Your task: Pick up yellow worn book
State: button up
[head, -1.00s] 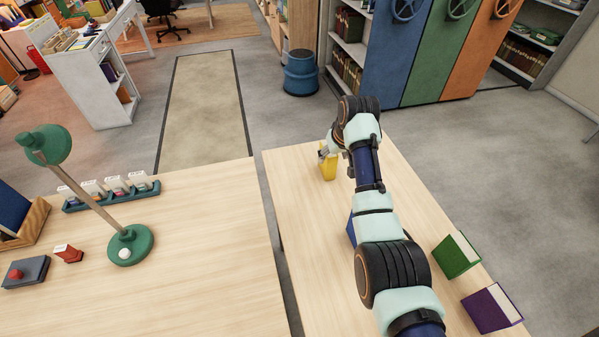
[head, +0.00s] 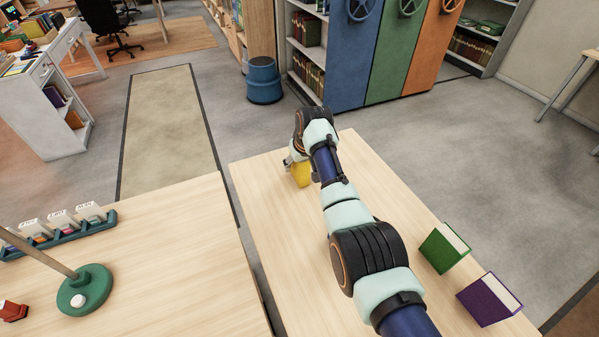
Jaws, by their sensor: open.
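The yellow book (head: 301,175) stands near the far left part of the right-hand wooden table (head: 272,215). My arm reaches over the table to it and hides part of it. My gripper (head: 290,162) is at the book's upper left side, mostly hidden behind the wrist. It is open. I cannot tell whether its fingers touch the book or stand on both sides of it.
A green book (head: 441,249) and a purple book (head: 488,300) stand at the table's right edge. A gap separates this table from the left table (head: 170,270), which holds a green lamp base (head: 85,290) and a card rack (head: 60,232). The table's middle left is clear.

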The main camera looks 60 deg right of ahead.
jog(key=shift+w+d+f, duration=0.1)
jog(key=shift+w+f, duration=0.05)
jog(key=shift+f, duration=0.2)
grip_shut()
notch_tip(320, 180, up, 20)
jog(key=p, duration=0.7)
